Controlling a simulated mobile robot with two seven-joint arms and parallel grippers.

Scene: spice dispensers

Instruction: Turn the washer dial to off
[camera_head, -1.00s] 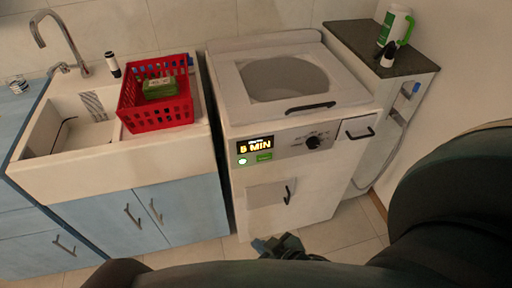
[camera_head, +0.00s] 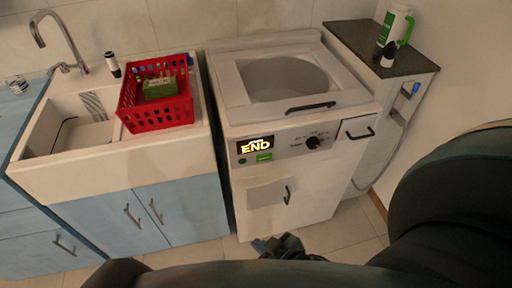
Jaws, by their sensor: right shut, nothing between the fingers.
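The washer (camera_head: 285,175) is white and stands in the middle, with its lid closed. On its front panel is a round black dial (camera_head: 313,142), right of centre. A small display (camera_head: 256,145) left of the dial reads END, with a green label below it. My right gripper (camera_head: 262,246) is at the bottom centre, low in front of the washer and well below the dial. It is shut and empty, touching nothing that I can see. The dial's pointer is too small to read. My left gripper is not in view.
A white sink (camera_head: 110,165) with a red basket (camera_head: 155,107) on its edge stands left of the washer. A dark-topped counter (camera_head: 350,42) with a green-handled container (camera_head: 393,28) stands at the right. My dark arm links fill the lower right. Floor shows in front of the washer.

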